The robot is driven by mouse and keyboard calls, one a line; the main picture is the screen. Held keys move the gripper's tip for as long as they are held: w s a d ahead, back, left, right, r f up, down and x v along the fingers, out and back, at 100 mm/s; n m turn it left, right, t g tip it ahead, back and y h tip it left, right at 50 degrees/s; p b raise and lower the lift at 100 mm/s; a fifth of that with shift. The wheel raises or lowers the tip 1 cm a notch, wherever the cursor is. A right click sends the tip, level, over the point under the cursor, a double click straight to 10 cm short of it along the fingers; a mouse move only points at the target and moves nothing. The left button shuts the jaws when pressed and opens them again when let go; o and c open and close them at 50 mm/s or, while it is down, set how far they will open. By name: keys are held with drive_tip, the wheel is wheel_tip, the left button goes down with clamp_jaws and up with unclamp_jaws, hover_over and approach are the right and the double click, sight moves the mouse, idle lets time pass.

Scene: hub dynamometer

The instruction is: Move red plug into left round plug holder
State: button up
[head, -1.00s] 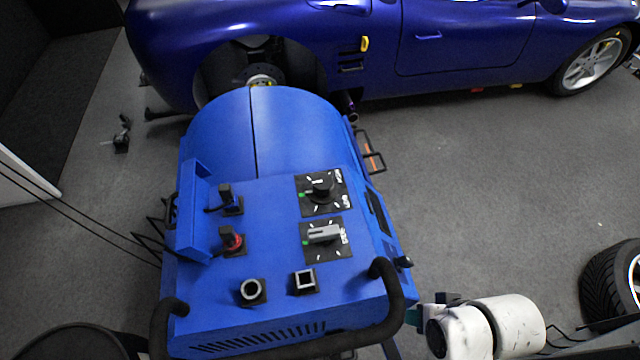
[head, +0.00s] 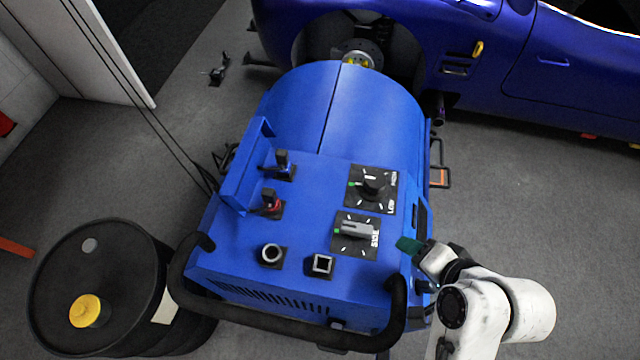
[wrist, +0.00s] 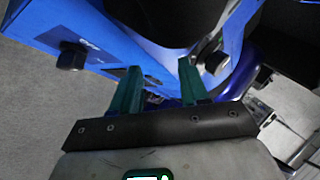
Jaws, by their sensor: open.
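The red plug (head: 268,206) stands in the front socket at the left of the blue dynamometer's top panel, with a black upper body and a red collar. The left round plug holder (head: 271,254) is an empty ring on a black square base, in front of the red plug. My gripper (head: 408,244) is at the right edge of the blue machine, near the panel's grey-handled dial, and apart from plug and holder. In the wrist view its two green fingers (wrist: 158,88) are spread apart with nothing between them. The plug and holder are not visible in the wrist view.
A second, black plug (head: 283,165) stands behind the red one. Two dials (head: 371,187) sit on the panel's right. A black handlebar (head: 270,325) rims the front. A black barrel (head: 95,285) stands at left.

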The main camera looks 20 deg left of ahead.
drive_tip(key=w+a+r+m+y, duration=0.1)
drive_tip(key=w+a+r+y, duration=0.1)
drive_tip(key=a+r, duration=0.25)
drive_tip(key=w+a+r+y, duration=0.2)
drive_tip(key=w+a+r, duration=0.1)
drive_tip(key=a, duration=0.3)
wheel_tip(320, 180, up, 5)
drive_tip(key=m+g+y+p, duration=0.2)
drive_tip(key=m+g, duration=0.3)
hover_over(275, 195)
drive_tip(key=w+d, duration=0.4)
drive_tip(key=d, duration=0.1)
drive_tip(key=s+f+m+g+b, duration=0.1)
drive_tip(key=f+m, duration=0.1)
drive_tip(key=f, duration=0.1)
drive_tip(key=s+a+f+m+b, duration=0.1)
drive_tip(key=f+m, duration=0.1)
drive_tip(key=f, duration=0.1)
drive_tip(key=s+a+f+m+g+h+b, duration=0.1)
drive_tip(key=f+m, duration=0.1)
drive_tip(key=f, duration=0.1)
drive_tip(key=shift+s+a+g, duration=0.15)
drive_tip(key=shift+s+g, duration=0.05)
drive_tip(key=shift+g, duration=0.1)
drive_tip(key=shift+p+x, duration=0.4)
drive_tip(key=shift+x, duration=1.4)
drive_tip(key=shift+f, duration=0.1)
drive_tip(key=shift+c, duration=0.2)
